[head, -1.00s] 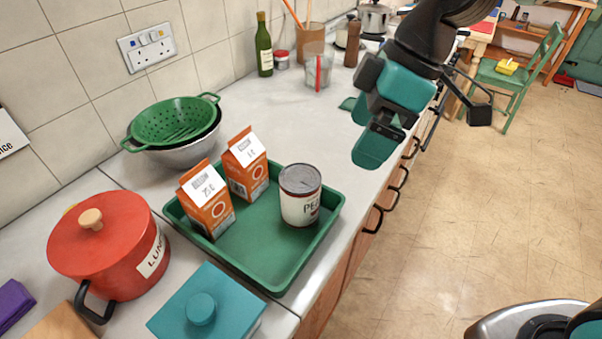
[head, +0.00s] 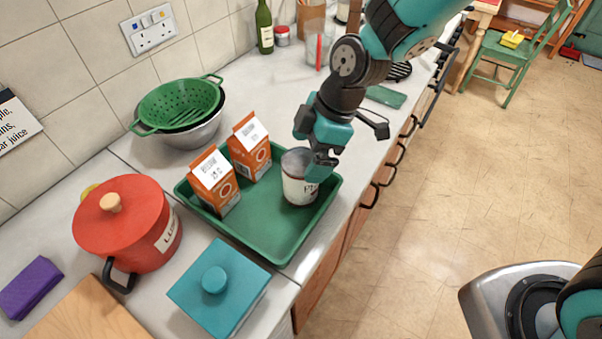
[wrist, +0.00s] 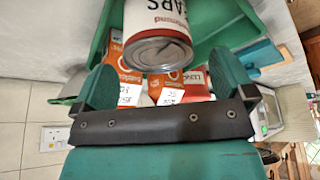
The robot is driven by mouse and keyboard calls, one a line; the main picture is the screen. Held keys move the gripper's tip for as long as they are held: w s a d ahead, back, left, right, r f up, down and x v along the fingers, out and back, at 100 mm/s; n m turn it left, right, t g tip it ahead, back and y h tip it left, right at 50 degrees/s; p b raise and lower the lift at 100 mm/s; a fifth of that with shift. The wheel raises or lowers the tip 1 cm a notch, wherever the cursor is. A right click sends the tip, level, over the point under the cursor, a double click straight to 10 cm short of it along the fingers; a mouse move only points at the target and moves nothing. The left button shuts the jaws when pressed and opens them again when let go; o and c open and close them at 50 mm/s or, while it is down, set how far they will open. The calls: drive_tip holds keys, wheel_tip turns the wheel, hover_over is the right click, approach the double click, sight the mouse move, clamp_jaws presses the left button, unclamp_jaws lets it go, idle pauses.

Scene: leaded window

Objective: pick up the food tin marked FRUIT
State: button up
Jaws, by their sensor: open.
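A white tin with a grey metal lid (head: 297,188) stands in the green tray (head: 265,243), at its right side. The head view shows letters starting "PE". The wrist view shows "EARS" on the tin (wrist: 158,18), so it seems to read PEARS. I see no tin marked FRUIT. My gripper (head: 319,166) is open beside the tin's upper right, overlapping its rim in the head view. In the wrist view my gripper (wrist: 165,68) has its fingers spread wide, with the tin ahead between them. I cannot tell whether they touch it.
Two orange cartons (head: 214,182) (head: 250,147) stand in the tray's left part. A red pot (head: 125,222), a teal lidded dish (head: 219,287) and a green colander (head: 180,105) surround the tray. A green bottle (head: 264,28) stands farther back. The tray's front middle is clear.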

sight(301, 160)
drive_tip(key=shift+p+x, duration=1.05)
drive_tip(key=shift+x, duration=1.55)
drive_tip(key=shift+w+a, duration=0.1)
drive_tip(key=c, duration=1)
drive_tip(key=shift+r, duration=0.1)
drive_tip(key=shift+c, duration=0.8)
drive_tip(key=shift+r, duration=0.1)
